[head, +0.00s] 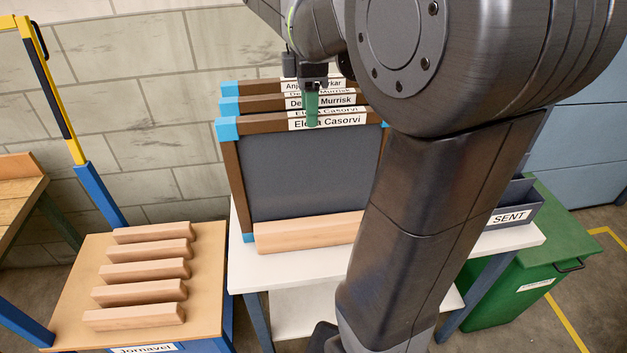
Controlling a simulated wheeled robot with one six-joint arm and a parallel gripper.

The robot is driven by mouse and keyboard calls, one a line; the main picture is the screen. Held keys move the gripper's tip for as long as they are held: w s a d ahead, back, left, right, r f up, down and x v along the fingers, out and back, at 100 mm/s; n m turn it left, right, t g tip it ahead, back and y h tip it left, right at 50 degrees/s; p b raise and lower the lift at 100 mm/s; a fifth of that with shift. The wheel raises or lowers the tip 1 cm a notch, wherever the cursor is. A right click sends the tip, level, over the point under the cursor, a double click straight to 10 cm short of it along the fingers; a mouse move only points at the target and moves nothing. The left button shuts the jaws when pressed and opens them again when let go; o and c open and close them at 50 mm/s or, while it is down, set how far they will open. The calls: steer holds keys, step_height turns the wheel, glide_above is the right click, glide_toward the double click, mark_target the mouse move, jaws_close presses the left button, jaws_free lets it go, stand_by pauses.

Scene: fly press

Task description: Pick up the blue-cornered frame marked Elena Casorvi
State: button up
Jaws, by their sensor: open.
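The blue-cornered frame marked Elena Casorvi (290,180) stands upright at the front of a row of similar frames on a white table (290,268). It has a brown wooden border, a dark grey panel and a white name label on its top bar. My gripper (312,110) is over the label at the top bar, its green finger covering part of the name. It is open; I cannot tell whether it touches the frame. My arm hides the frame's right side.
Behind stand frames labelled Murrisk (260,103) and another partly hidden name (258,86). A wooden bar (305,233) lies before the front frame. Several wooden bars rest on a bench (208,290) at left. A grey SENT bin (512,217) and a green bin (530,290) stand right.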

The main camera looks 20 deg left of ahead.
mark_target(312, 131)
steer(key=shift+w+d+f+p, duration=0.1)
steer(key=shift+f+p, duration=0.1)
steer(key=shift+f, duration=1.45)
steer(key=shift+w+f+p, duration=0.1)
steer(key=shift+f+p, duration=0.05)
steer(key=shift+f, duration=1.45)
jaws_close()
steer(key=shift+r, duration=0.1)
